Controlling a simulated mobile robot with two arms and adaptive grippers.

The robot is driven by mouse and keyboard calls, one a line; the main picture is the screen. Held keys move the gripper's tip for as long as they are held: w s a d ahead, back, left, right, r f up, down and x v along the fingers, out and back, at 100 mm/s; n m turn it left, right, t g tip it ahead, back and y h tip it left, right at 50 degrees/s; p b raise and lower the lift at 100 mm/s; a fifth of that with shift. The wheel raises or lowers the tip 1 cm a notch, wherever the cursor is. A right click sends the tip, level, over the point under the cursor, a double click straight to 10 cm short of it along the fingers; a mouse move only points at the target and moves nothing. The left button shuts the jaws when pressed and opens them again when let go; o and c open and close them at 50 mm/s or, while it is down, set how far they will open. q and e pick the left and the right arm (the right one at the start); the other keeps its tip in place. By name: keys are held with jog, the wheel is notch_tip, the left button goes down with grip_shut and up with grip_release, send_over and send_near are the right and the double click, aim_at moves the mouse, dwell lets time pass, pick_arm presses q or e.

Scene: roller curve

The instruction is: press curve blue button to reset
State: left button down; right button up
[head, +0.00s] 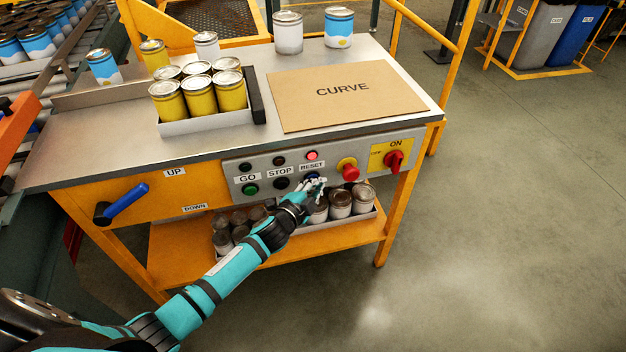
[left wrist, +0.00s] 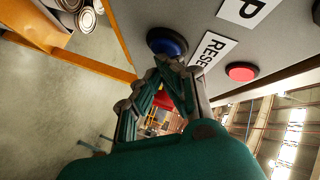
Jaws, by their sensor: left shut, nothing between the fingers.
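The control panel on the front of the CURVE bench has a blue button (left wrist: 167,41) below the RESET label (head: 311,166). In the head view that button is mostly hidden behind my gripper. My left gripper (head: 314,186) is shut and empty, right at the button. In the left wrist view its fingertips (left wrist: 163,66) meet close to the button's edge. I cannot tell whether they touch it. A red lamp (head: 312,155) above the RESET label looks lit; it also shows in the left wrist view (left wrist: 241,72). My right gripper is not in view.
Beside RESET are a green GO button (head: 250,190), a black STOP button (head: 281,184), a red emergency knob (head: 350,171) and a red ON/OFF switch (head: 394,160). A blue lever (head: 126,199) sits at left. Cans (head: 340,204) stand on the shelf below. The floor at right is clear.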

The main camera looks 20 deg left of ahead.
pick_arm(q)
jog(key=shift+w+a, duration=0.15)
dwell(0.4)
jog(key=shift+s+d, duration=0.5)
jog(key=shift+s, duration=0.25)
jog(key=shift+s+d+p, duration=0.3)
jog(key=shift+s+d, duration=0.4)
jog(key=shift+s, duration=0.35)
jog(key=shift+s+d+p, duration=0.3)
jog(key=shift+s+d, duration=0.4)
jog(key=shift+s, duration=0.3)
